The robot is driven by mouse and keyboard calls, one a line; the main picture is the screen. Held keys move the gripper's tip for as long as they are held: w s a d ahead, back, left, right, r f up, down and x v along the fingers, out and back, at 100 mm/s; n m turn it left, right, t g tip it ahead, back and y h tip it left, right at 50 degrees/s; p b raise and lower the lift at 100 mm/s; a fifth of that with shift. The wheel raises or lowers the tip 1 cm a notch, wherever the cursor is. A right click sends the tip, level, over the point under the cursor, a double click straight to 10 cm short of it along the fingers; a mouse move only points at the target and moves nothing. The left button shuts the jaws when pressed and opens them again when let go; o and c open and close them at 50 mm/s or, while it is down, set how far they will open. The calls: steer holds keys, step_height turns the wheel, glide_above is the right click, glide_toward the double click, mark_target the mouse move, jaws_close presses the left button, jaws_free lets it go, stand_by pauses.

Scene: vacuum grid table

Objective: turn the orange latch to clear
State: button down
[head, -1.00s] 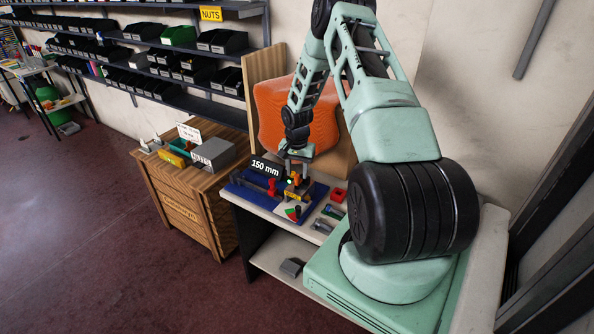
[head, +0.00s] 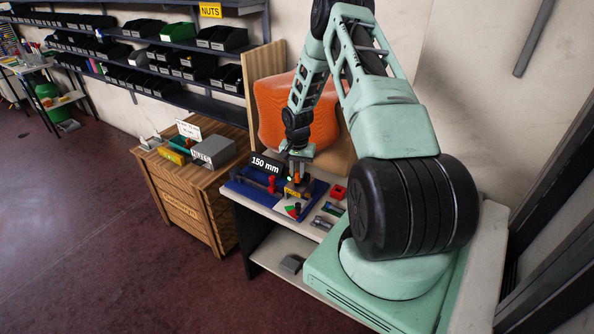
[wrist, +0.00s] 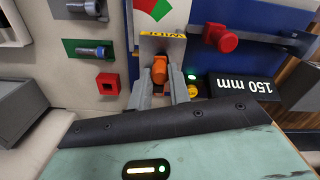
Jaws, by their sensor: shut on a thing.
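The orange latch (wrist: 159,72) shows in the wrist view between my fingers, on a small fixture with a yellow label and a red and green dial plate (wrist: 152,12). My gripper (wrist: 160,82) is shut on the latch, with one grey finger on each side of it. In the head view my gripper (head: 298,175) reaches down onto the fixture on the blue board (head: 250,192). Fingers and distance hide the latch's exact angle there.
A red knob (wrist: 222,38) and a black "150 mm" sign (wrist: 243,86) are close by on the right in the wrist view. A wooden cabinet (head: 180,205) stands left of the table.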

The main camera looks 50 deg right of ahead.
steer(key=s+n, duration=0.1)
steer(key=n, duration=0.1)
steer(key=s+d+n+b, duration=0.1)
steer(key=n, duration=0.2)
steer(key=shift+s, duration=0.15)
steer(key=shift+s+d+n, duration=0.4)
steer(key=shift+d+n, duration=0.4)
steer(key=shift+n, duration=1.25)
steer(key=shift+s+d+n, duration=0.35)
steer(key=shift+d+n, duration=0.4)
steer(key=shift+n, duration=1.35)
steer(key=shift+s+d+n, duration=0.4)
steer(key=shift+d+n, duration=0.4)
steer(key=shift+n, duration=1.25)
steer(key=c, duration=1.3)
jaws_free()
steer(key=shift+r, duration=0.1)
step_height(320, 180, up, 17)
steer(key=b, duration=0.3)
steer(key=shift+r+b, duration=0.15)
steer(key=shift+b, duration=0.15)
